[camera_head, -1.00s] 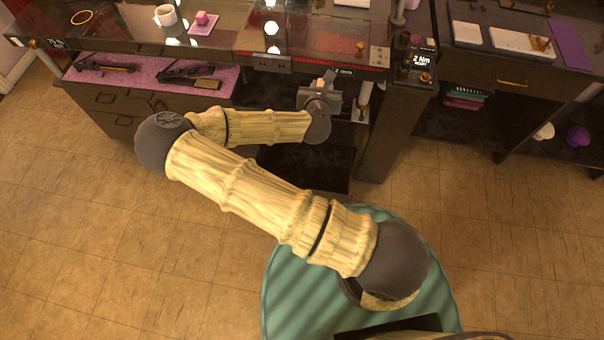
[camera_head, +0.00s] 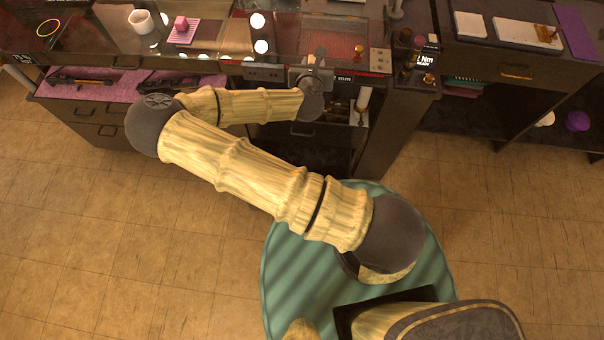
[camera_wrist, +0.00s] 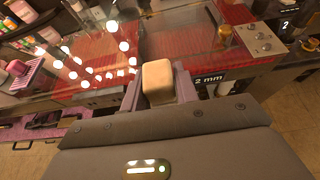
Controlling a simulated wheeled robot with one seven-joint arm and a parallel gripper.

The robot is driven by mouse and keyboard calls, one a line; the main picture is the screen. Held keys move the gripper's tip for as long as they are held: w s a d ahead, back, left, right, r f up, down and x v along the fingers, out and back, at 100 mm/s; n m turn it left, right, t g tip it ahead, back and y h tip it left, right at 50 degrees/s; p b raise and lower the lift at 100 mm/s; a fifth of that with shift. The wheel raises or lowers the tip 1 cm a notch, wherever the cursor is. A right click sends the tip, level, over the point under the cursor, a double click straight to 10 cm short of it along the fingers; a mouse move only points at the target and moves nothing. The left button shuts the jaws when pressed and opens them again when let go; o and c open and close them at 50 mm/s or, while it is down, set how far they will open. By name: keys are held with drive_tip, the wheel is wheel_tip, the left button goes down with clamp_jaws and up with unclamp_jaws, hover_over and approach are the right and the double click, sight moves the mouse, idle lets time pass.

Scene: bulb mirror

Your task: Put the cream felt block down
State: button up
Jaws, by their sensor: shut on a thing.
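The cream felt block (camera_wrist: 158,82) is between the two fingers of my gripper (camera_wrist: 159,88) in the wrist view. My gripper is shut on it, and the block stands out just beyond the fingertips. In the head view my gripper (camera_head: 318,62) is at the front edge of the dark workbench (camera_head: 262,73), near the "mm" label. I cannot make out the block in the head view. In the wrist view the bench's reddish top (camera_wrist: 185,40) lies beyond the block; I cannot tell any contact.
A white mug (camera_head: 141,21) and a pink block (camera_head: 181,23) on a striped pad stand at the back left. A small amber item (camera_head: 359,50) and a metal plate (camera_head: 380,62) are right of my gripper. The reddish bench area between looks largely clear.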

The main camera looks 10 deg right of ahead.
drive_tip(key=shift+s+a, duration=0.2)
drive_tip(key=shift+s, duration=0.2)
drive_tip(key=w+a+f+n+y+b, duration=0.1)
drive_tip(key=w+a+f+y+b, duration=0.15)
drive_tip(key=f+b, duration=1.1)
drive_tip(key=w+a+f+n+y+b, duration=0.15)
drive_tip(key=a+f+b, duration=0.4)
drive_tip(key=f, duration=1.45)
drive_tip(key=w+a+f+n+y+b, duration=0.1)
drive_tip(key=w+a+f+n+b, duration=0.1)
drive_tip(key=f+b, duration=1.2)
drive_tip(key=n+y+b, duration=0.4)
drive_tip(key=y+b, duration=0.1)
drive_tip(key=b, duration=2.9)
hover_over(303, 161)
drive_tip(key=s, duration=0.3)
wheel_tip(303, 161, down, 34)
drive_tip(key=shift+a+r+g, duration=0.2)
drive_tip(key=shift+r+g, duration=0.05)
drive_tip(key=shift+g, duration=0.05)
wheel_tip(303, 161, down, 6)
drive_tip(key=b, duration=0.4)
drive_tip(key=shift+f, duration=0.1)
